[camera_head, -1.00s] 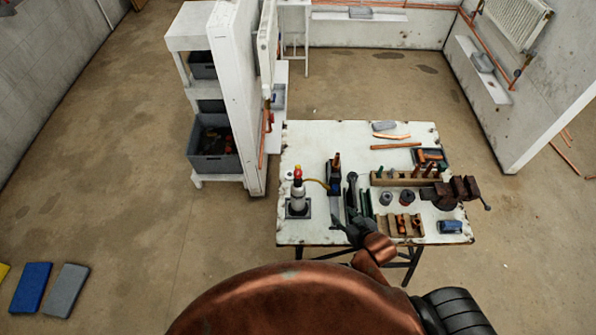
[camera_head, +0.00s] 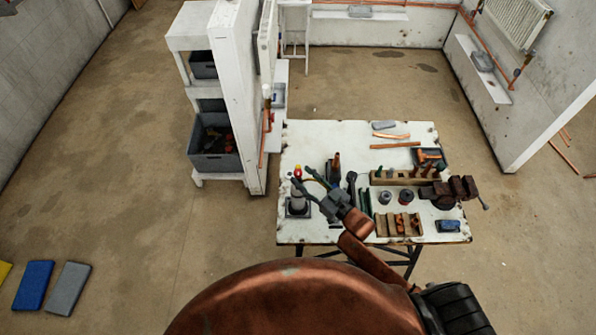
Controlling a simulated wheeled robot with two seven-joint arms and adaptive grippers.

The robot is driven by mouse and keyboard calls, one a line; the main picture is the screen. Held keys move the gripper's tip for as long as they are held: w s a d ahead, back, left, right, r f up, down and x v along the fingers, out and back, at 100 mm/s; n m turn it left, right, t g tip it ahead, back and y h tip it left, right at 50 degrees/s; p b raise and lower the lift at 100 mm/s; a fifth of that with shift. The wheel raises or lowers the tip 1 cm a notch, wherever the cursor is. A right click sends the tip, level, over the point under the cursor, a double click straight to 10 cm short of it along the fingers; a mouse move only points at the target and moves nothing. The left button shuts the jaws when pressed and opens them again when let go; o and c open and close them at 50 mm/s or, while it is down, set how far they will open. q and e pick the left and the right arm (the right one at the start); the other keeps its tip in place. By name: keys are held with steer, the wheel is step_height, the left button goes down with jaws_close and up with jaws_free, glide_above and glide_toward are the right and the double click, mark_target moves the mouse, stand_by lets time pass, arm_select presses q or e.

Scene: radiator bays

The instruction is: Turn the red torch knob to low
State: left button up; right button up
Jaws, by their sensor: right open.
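The torch (camera_head: 297,204) stands upright on a dark square pad at the left of the white workbench (camera_head: 345,140). Its red knob (camera_head: 298,170) shows at the top, with a little yellow near it. My right gripper (camera_head: 301,176) is open, its two fingers pointing up and left at the torch's top. The fingers hide part of the torch's upper body. I cannot tell whether a finger touches the knob, and its setting is too small to read. My left gripper is out of view.
A dark upright tool (camera_head: 334,173) stands just right of the torch. A wooden rack (camera_head: 405,178), a wooden block with copper fittings (camera_head: 384,226) and a vise (camera_head: 450,190) fill the bench's right side. A white partition (camera_head: 238,100) rises beyond its left edge.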

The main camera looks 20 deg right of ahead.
mark_target(301, 175)
steer(key=shift+x, duration=1.6)
steer(key=shift+c, duration=0.2)
jaws_close()
